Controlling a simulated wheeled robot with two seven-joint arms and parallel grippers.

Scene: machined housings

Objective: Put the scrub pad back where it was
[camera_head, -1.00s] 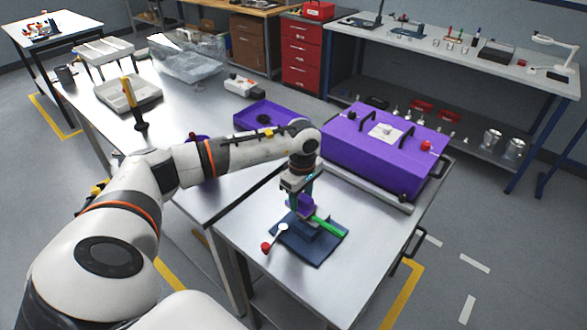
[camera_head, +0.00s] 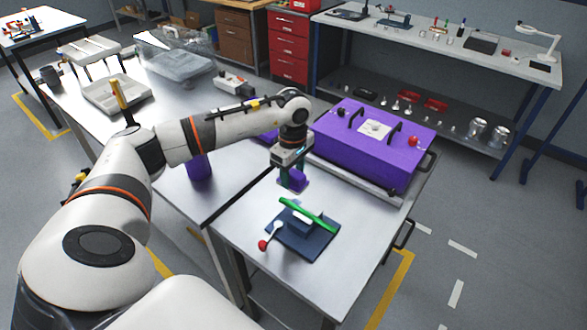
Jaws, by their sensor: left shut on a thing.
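My left gripper (camera_head: 291,172) points down over the near steel table and is shut on a small purple block, which looks like the scrub pad (camera_head: 298,181). The pad is just left of and behind a clamp fixture with a dark blue base plate (camera_head: 305,243), a green bar (camera_head: 307,214) and a red-knobbed lever (camera_head: 264,244). The pad looks apart from the fixture; whether it touches the table I cannot tell. My right gripper is not in view.
A big purple case (camera_head: 370,155) with black handles stands behind the fixture. On the long table stand a purple cup (camera_head: 198,168), a pale tray (camera_head: 112,97) and a clear bin (camera_head: 175,62). A purple tray is partly hidden behind my arm. The near table's left front is bare.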

